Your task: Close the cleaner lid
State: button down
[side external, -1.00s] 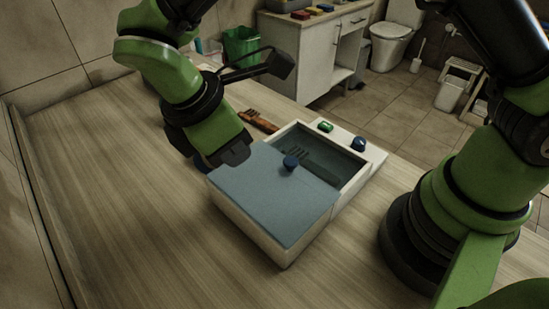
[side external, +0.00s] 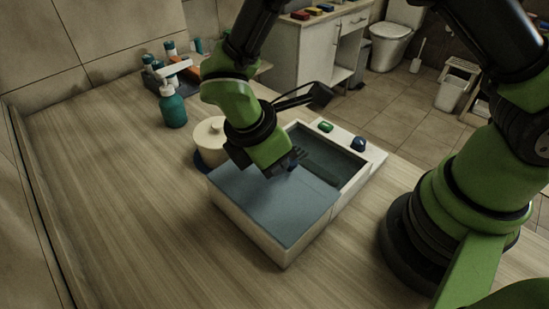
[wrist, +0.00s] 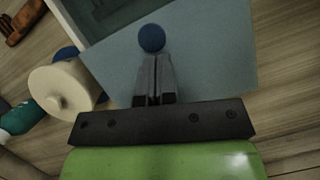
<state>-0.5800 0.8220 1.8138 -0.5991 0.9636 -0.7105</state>
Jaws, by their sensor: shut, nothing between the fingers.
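The cleaner (side external: 250,222) is a white box on the wooden counter. Its flat blue-grey lid (side external: 275,205) covers the near part, and the far part of the basin (side external: 335,158) is open with a dark item inside. A round blue knob (wrist: 151,38) stands on the lid near its edge by the opening. My gripper (wrist: 154,72) is shut and empty, low over the lid, with its fingertips right beside the knob on the side away from the opening. I cannot tell if they touch. In the side view my gripper (side external: 290,160) mostly hides the knob.
A cream lidded pot (side external: 208,138) stands close to the cleaner's left. A teal pump bottle (side external: 173,108) stands farther back. A green button (side external: 325,127) and dark blue dial (side external: 358,144) sit on the cleaner's far rim. The counter's near left is clear.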

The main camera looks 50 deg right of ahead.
jog(key=d, duration=1.2)
jog(key=shift+a, duration=0.15)
jog(key=shift+w+a, duration=0.1)
jog(key=shift+a, duration=0.2)
jog(key=a, duration=0.1)
jog(key=w+a, duration=0.1)
jog(key=a, duration=0.1)
jog(key=s+v, duration=0.1)
jog(key=v, duration=0.8)
jog(key=s+d+r+m+t+y, duration=0.4)
jog(key=s+r+m, duration=0.8)
jog(key=m, duration=0.7)
jog(key=r+t+y, duration=0.2)
jog(key=t, duration=0.2)
jog(key=shift+s, duration=0.15)
